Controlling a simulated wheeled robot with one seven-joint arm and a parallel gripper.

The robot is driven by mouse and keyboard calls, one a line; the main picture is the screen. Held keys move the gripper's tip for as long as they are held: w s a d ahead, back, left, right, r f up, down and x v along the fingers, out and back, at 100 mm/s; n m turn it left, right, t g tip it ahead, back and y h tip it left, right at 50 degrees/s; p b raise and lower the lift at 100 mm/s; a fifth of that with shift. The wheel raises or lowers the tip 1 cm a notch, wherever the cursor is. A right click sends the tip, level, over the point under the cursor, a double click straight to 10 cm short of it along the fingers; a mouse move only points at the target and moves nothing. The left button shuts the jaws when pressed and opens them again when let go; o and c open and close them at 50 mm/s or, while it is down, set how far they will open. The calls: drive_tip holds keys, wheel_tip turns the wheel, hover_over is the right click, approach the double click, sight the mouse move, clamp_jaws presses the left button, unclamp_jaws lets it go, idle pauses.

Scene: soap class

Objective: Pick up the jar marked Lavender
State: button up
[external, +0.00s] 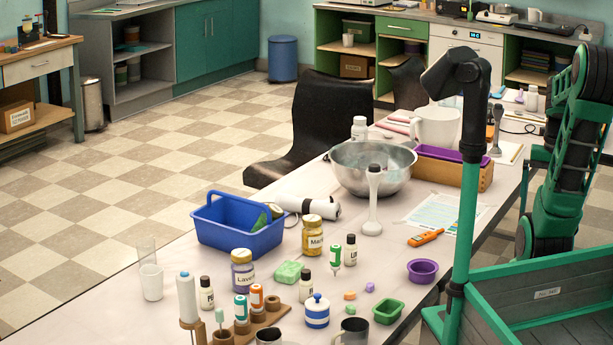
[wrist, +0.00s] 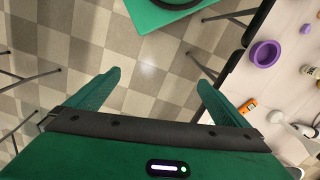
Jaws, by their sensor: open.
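The jar marked Lavender (external: 242,270) stands upright on the table in the external view, with a purple band, a gold lid and a white label reading "Lave…". A similar jar with yellow contents (external: 312,236), labelled "Ma…", stands behind it to the right. I cannot make out the Lavender jar in the wrist view. My gripper (wrist: 160,76) is open and empty in the wrist view, its two green fingers wide apart over the checkered floor, beside the table edge. My gripper cannot be made out in the external view.
A blue caddy (external: 236,228), green soap (external: 288,273), small bottles and a wooden holder (external: 249,328) crowd around the jar. A steel bowl (external: 371,182) stands farther back. A purple bowl (external: 422,271) sits near the table's right edge; it also shows in the wrist view (wrist: 265,54).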

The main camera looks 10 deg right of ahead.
drive_tip(key=shift+c, duration=0.3)
drive_tip(key=c, duration=0.9)
drive_tip(key=shift+c, duration=0.2)
